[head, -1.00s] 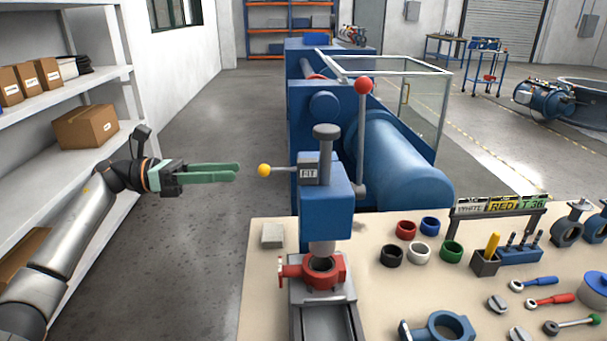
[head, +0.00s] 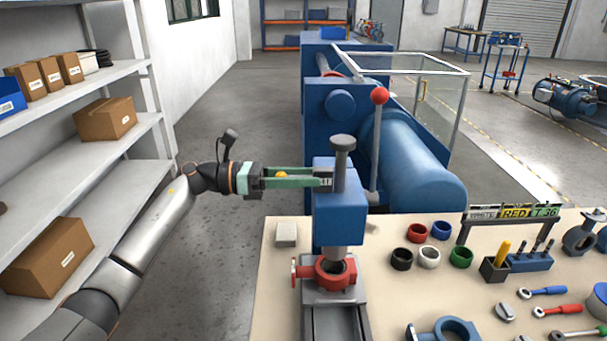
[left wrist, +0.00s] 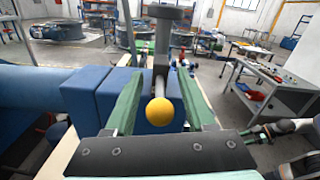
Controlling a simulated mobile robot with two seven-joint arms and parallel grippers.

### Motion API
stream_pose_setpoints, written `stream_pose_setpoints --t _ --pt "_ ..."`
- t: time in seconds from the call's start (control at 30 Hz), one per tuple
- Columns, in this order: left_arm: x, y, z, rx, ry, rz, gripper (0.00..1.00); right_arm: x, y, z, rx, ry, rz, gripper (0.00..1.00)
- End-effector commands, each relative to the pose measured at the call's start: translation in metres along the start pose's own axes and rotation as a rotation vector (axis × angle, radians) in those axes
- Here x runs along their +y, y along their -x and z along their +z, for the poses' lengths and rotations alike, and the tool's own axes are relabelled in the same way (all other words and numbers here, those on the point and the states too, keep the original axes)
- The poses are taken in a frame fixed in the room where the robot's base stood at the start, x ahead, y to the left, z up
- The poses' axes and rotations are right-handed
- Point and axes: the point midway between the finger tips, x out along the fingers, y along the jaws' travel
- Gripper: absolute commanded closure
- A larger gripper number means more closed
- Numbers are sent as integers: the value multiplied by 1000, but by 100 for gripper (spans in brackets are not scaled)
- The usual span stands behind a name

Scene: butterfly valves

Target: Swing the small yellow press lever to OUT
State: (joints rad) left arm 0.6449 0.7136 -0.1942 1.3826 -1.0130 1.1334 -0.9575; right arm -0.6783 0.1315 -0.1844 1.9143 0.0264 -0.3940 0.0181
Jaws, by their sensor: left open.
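The small yellow press lever ends in a yellow ball (head: 281,175), seen large in the left wrist view (left wrist: 160,112). Its thin rod runs from the ball to the blue press (head: 339,217). My left gripper (head: 326,177) is open, with its green fingers pointing at the press head. The ball and rod lie between the two fingers, with a gap on both sides in the left wrist view. The fingertips reach the small plate on the press head and partly hide its label.
A red ring part (head: 336,271) sits under the press spindle. A tall red-knobbed lever (head: 379,96) stands just behind the press. Coloured rings and tools lie on the bench (head: 385,275) to the right. Shelves with boxes (head: 105,119) stand at the left.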

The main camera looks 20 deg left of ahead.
Motion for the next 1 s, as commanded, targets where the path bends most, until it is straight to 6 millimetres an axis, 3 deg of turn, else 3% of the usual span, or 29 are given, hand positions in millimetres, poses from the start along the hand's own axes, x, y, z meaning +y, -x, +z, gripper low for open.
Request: stream_pose_setpoints --t 0.17,0.63,1.0 --pt "0 0 0 0 0 0 47 0 0 0 0 0 0 50" --pt "0 1 0 1 0 0 100 0 0 1 -1 0 0 50" --pt "0 1 0 1 0 0 100 0 0 1 -1 0 0 50"
